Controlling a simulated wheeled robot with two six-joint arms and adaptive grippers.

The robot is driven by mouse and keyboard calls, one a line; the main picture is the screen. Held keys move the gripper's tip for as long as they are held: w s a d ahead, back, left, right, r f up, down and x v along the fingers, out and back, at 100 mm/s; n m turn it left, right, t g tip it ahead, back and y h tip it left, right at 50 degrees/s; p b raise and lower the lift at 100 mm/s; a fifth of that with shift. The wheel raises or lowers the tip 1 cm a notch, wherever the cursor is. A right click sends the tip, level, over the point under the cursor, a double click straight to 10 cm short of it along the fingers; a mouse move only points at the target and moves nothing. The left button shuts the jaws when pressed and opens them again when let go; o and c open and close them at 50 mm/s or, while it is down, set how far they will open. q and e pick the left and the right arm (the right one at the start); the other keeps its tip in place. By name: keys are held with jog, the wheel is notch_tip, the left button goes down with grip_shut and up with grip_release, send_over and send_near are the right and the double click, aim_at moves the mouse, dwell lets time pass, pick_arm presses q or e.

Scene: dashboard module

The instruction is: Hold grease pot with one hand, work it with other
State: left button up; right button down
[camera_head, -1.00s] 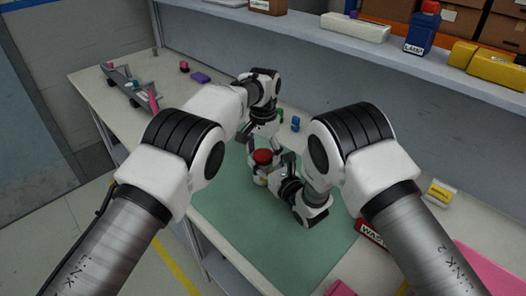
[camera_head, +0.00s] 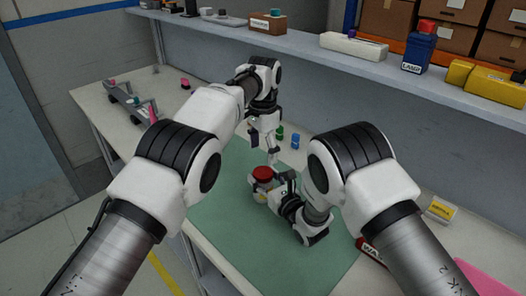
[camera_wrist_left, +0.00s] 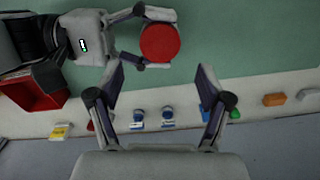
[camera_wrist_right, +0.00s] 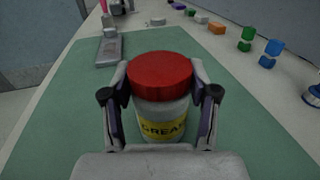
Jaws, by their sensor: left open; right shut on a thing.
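The grease pot is a white jar with a yellow label and a red lid; it shows in the head view (camera_head: 262,175), the left wrist view (camera_wrist_left: 160,42) and the right wrist view (camera_wrist_right: 162,112). The red lid (camera_wrist_right: 160,75) sits on top. My right gripper (camera_head: 274,187) is shut around the jar's sides, below the lid. My left gripper (camera_head: 273,152) is open and empty, above and just beyond the pot. In the left wrist view its fingers (camera_wrist_left: 160,78) are apart, with the lid farther up the picture. Whether the pot touches the mat is unclear.
A green mat (camera_head: 225,205) covers the bench below the pot. Small blue (camera_head: 295,141) and green (camera_head: 280,133) pieces stand behind my left gripper. A loaded shelf (camera_head: 330,57) runs along the back.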

aim_at(263, 172)
pick_arm(q)
jog(key=shift+r+m, duration=0.4)
jog(key=shift+m, duration=0.6)
notch_tip(263, 172, down, 8)
jog(key=shift+r, duration=0.1)
jog(key=c, duration=1.2)
jog(key=n, duration=0.6)
jog(key=o, duration=1.3)
